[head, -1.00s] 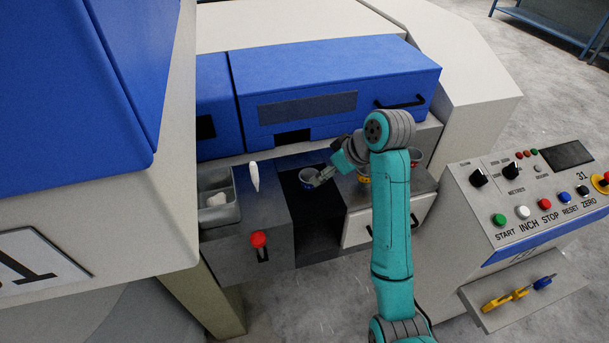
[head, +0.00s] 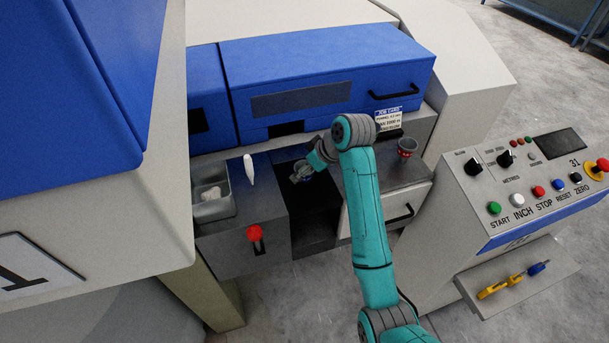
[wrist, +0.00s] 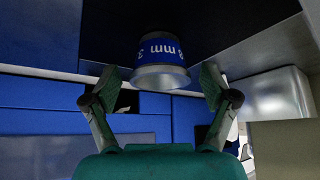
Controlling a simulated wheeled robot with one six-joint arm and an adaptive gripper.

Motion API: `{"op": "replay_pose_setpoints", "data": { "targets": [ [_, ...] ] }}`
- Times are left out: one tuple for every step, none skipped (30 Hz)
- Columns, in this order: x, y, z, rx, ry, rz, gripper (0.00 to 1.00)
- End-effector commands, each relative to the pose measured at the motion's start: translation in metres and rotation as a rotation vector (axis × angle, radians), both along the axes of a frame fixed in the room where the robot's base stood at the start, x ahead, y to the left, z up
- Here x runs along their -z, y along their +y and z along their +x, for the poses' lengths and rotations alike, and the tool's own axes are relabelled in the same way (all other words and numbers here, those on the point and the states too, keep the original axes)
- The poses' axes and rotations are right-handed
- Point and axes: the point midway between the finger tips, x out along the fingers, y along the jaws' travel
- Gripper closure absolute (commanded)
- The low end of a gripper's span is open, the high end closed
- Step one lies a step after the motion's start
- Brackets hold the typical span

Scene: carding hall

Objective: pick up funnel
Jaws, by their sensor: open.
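The funnel (wrist: 160,50) is a metal piece with a blue band marked "mm". In the wrist view it is at top centre, between and just beyond the spread fingers of my gripper (wrist: 161,88). The fingers are open, with a gap showing on each side of it. In the head view my gripper (head: 302,173) is over the dark recess in the machine front, and it hides most of the funnel there.
The blue cover (head: 330,75) stands behind.

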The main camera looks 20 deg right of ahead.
Motion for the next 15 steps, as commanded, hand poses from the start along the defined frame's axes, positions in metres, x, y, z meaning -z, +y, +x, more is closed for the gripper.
{"op": "replay_pose_setpoints", "data": {
  "targets": [
    [0.0048,0.0022,0.0025,-0.001,0.001,0.0,0.15],
    [0.0067,0.0029,0.0035,-0.001,0.001,0.0,0.15],
    [0.0084,0.0036,0.0045,-0.001,0.0,0.001,0.15],
    [0.0094,0.0039,0.005,-0.001,0.0,0.001,0.15],
    [0.0099,0.0041,0.0054,0.0,-0.001,0.001,0.15],
    [0.0102,0.0042,0.0057,0.0,-0.001,0.001,0.15],
    [0.0103,0.0042,0.0058,0.0,-0.001,0.001,0.15],
    [0.0102,0.0041,0.0058,0.0,-0.001,0.001,0.15],
    [0.0101,0.0041,0.0058,0.0,-0.001,0.001,0.15],
    [0.0101,0.004,0.0057,0.0,-0.001,0.001,0.15],
    [0.0101,0.004,0.0057,0.0,-0.001,0.001,0.15],
    [0.0101,0.004,0.0056,0.0,-0.001,0.001,0.22],
    [0.0101,0.0039,0.0057,0.0,-0.001,0.001,0.3],
    [0.0101,0.004,0.0056,0.0,-0.001,0.001,0.37],
    [0.0101,0.0039,0.0057,0.0,-0.001,0.001,0.47]
  ]
}}
